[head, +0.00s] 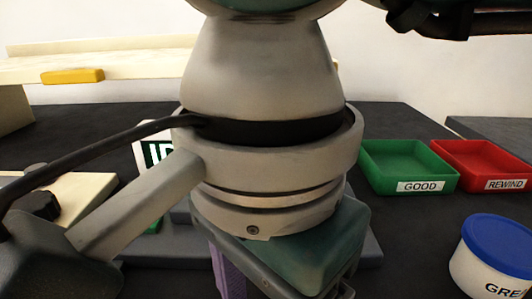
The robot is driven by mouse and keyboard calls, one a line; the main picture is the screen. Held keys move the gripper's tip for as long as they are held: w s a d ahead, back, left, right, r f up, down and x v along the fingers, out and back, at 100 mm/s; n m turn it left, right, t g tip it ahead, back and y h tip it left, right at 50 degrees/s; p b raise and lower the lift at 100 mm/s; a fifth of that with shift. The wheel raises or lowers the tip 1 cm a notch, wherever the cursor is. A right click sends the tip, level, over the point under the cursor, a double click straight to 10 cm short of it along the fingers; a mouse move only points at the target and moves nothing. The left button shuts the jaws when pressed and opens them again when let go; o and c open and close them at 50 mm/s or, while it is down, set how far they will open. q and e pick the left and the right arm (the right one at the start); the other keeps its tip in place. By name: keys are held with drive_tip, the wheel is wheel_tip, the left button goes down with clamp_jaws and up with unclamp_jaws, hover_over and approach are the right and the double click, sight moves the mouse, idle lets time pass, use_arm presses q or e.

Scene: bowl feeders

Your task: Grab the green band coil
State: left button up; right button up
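A large grey and teal arm link of mine fills the middle of the head view and hides much of the table behind it. It seems to be my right arm, with a teal gripper body at its lower end; its fingertips do not show clearly. My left gripper is not seen. No green band coil can be made out for sure. Only a small green sliver (153,226) shows left of the arm, beside a grey base, and I cannot tell what it belongs to. A purple piece (228,277) shows just below the arm, partly hidden.
A green tray marked GOOD (408,164) and a red tray marked REWIND (484,163) stand at the right. A white tub with a blue lid (500,244) is at the lower right. A yellow block (73,76) lies on a pale ledge at the back left.

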clamp_jaws()
idle(0.6)
